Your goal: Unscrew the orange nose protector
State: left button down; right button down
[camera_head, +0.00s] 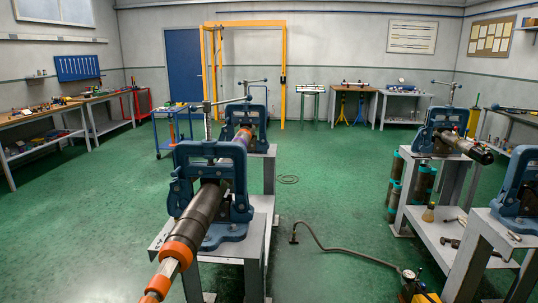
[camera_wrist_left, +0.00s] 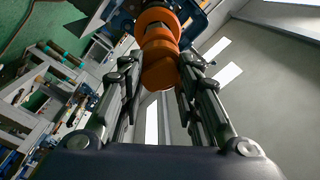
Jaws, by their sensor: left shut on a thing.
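The orange nose protector (camera_wrist_left: 160,68) is at the end of a dark pipe, between the fingers of my left gripper (camera_wrist_left: 156,70) in the left wrist view. The fingers are shut on it, one on each side. In the head view, the dark pipe (camera_head: 205,205) lies in a blue pipe vise (camera_head: 238,208) and points toward the lower left. Orange parts with a pale metal section between them show at its near end, partly cut off by the frame's bottom edge. My left gripper is not clearly visible there. My right gripper is in neither view.
A second blue vise (camera_head: 440,128) on the right holds another pipe. A hose (camera_head: 335,250) runs across the green floor to a yellow pump unit (camera_head: 420,297). Workbenches (camera_head: 40,140) line the left wall. The middle floor beyond is mostly clear.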

pick_arm(q)
jog(key=n+p, duration=0.2)
jog(key=n, duration=0.1)
jog(key=shift+n, duration=0.3)
jog(key=c, duration=2)
grip_release()
jog(key=shift+c, duration=0.2)
grip_shut()
jog(key=shift+s+f, duration=0.15)
jog(key=shift+s, duration=0.1)
